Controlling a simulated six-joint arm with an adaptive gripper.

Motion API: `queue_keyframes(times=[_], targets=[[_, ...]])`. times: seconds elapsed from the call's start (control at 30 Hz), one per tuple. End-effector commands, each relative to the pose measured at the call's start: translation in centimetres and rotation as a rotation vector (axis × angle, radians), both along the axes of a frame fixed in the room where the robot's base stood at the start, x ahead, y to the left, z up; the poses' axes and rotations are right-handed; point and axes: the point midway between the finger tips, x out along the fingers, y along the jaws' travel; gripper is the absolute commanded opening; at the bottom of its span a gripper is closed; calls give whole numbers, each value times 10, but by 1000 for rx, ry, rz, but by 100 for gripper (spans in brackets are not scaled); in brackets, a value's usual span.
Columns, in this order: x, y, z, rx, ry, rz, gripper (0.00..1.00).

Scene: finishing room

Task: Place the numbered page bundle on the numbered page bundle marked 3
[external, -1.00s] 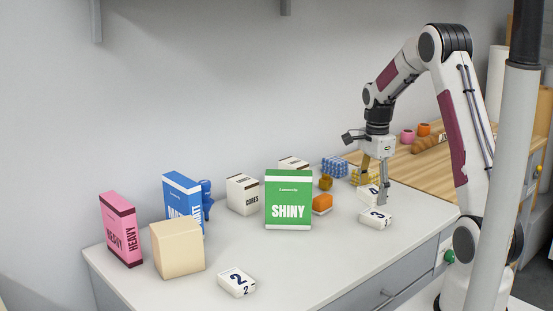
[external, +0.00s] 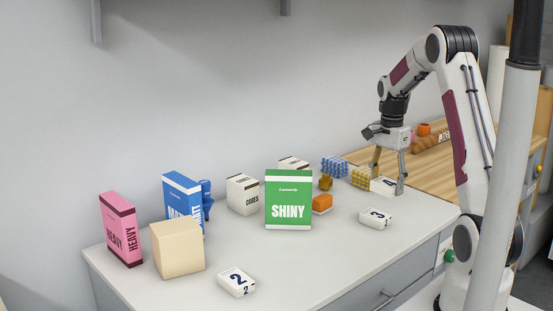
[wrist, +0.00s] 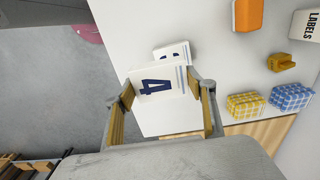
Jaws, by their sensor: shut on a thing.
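My gripper (external: 389,185) is shut on a white page bundle marked 4 (external: 382,186), above the far right part of the white table. The wrist view shows this bundle (wrist: 160,82) between the two fingers (wrist: 163,98), its dark 4 facing the camera. The page bundle marked 3 (external: 376,218) lies on the table, nearer the front edge and apart from the held one. In the wrist view it (wrist: 172,52) is partly hidden behind the held bundle. Another bundle, marked 2 (external: 237,281), lies at the front of the table.
Yellow (wrist: 245,104) and blue (wrist: 290,97) checked blocks sit near the gripper. Table around the marked 3 bundle is clear.

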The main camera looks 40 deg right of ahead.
Motion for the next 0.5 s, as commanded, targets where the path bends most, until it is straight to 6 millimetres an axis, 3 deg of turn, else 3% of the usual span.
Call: queue_keyframes(times=[0.17,0.5], targets=[[0,0,-5,0,1,-1,32],[0,0,-37,1,1,-1,32]])
